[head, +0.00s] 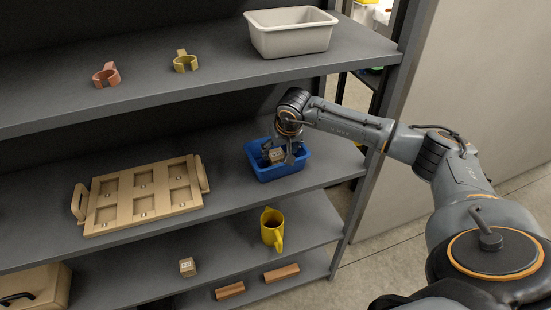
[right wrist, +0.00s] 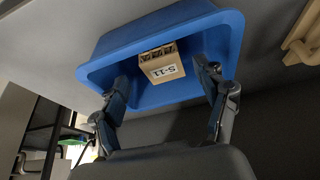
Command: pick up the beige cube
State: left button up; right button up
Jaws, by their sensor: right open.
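A beige cube (head: 276,155) with a lattice side sits inside a blue bin (head: 263,174) on the middle shelf. In the right wrist view the cube (right wrist: 161,64) shows a white label reading S-11, inside the blue bin (right wrist: 110,55). My right gripper (head: 281,152) reaches into the bin from above. In the right wrist view its open fingers (right wrist: 163,78) stand on either side of the cube, with gaps between. My left gripper is not in view.
A beige tray with compartments (head: 120,205) lies left of the bin. A yellow mug (head: 272,229) and two brown blocks (head: 230,291) are on lower shelves. The upper shelf, above the bin, holds a white tub (head: 292,40) and two ring-shaped pieces (head: 106,75).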

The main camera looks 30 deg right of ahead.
aim_at(277, 156)
jog(key=x, duration=0.1)
jog(key=p+x, duration=0.1)
jog(key=x, duration=0.2)
jog(key=shift+w+a+f+p, duration=0.2)
jog(key=shift+a+f+p, duration=0.15)
jog(key=shift+f+p, duration=0.05)
jog(key=shift+f, duration=0.15)
jog(key=c, duration=1.2)
